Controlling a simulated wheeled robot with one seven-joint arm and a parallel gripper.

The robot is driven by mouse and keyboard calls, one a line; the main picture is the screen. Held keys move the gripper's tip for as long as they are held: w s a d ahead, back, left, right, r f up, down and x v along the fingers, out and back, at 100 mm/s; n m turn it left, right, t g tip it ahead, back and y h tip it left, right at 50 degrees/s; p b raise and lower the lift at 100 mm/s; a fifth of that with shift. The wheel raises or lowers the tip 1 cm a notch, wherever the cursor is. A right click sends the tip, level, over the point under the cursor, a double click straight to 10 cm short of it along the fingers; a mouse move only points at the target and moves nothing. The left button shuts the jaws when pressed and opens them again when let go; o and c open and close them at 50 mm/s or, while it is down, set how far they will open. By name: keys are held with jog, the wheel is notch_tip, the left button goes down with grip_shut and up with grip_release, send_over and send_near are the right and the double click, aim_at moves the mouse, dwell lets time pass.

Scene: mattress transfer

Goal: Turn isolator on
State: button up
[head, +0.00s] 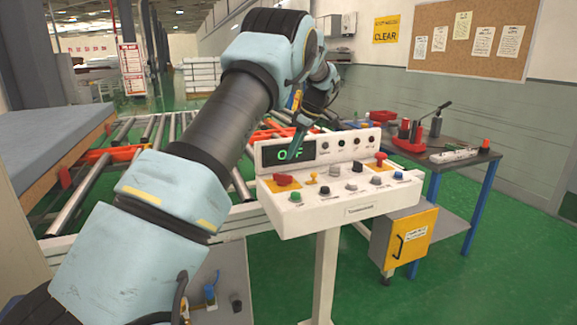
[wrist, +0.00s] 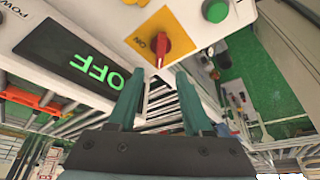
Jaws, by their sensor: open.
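The isolator is a red rotary switch on a yellow plate at the left of the white control panel (head: 350,205). It shows in the head view (head: 285,180) and at the top middle of the wrist view (wrist: 161,48). Its plate carries an "ON" label. The dark display (head: 289,153) above it reads "OFF" in green, and it also shows in the wrist view (wrist: 90,68). My gripper (wrist: 160,76) is open, with one teal finger each side of the switch's line. The switch tip lies near the gap; contact cannot be told. In the head view my arm hides part of the panel's back.
The panel also bears a green button (wrist: 215,11), several other knobs, and a second red knob (head: 380,160) at its right. A roller conveyor (head: 150,130) runs behind on the left. A workbench (head: 470,165) with tools and a yellow-doored cabinet (head: 410,238) stand right.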

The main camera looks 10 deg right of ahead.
aim_at(283, 178)
jog(key=p+x, duration=0.2)
jog(key=x, duration=0.7)
jog(key=shift+p, duration=0.35)
jog(key=shift+c, duration=0.2)
grip_shut()
